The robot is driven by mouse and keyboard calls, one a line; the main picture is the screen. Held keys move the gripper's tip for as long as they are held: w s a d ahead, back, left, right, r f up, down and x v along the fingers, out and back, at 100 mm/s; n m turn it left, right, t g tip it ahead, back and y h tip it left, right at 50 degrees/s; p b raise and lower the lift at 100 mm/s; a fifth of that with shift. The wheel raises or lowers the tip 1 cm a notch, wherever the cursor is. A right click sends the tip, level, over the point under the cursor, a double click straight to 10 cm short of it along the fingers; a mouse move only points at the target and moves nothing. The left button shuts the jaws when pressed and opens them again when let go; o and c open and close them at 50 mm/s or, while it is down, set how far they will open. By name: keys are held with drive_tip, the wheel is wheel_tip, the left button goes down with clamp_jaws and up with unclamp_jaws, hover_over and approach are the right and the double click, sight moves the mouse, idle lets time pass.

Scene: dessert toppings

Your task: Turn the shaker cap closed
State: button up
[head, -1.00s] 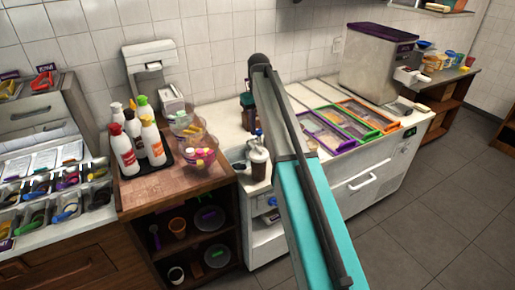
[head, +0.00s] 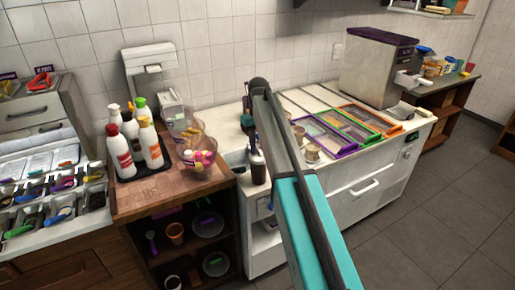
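A small shaker-like container (head: 257,168) with dark contents stands at the front left of the white counter, just left of my arm. It is upright. Its top is too small and blurred to tell how the cap sits. Another dark item (head: 247,118) shows behind it, partly hidden by my arm; I cannot tell what it is. My arm rises through the middle of the view, with its dark rounded joint near the back of the counter. I cannot make out my gripper's fingers or any contact with a container.
A wooden counter (head: 165,200) on the left holds a black tray of bottles (head: 120,150) and bowls of toppings (head: 198,158). Small cups (head: 312,153) stand right of my arm, near coloured-rim topping bins (head: 345,127). Open floor (head: 420,230) lies at the right.

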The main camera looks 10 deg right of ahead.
clamp_jaws()
drive_tip(key=shift+a, duration=0.1)
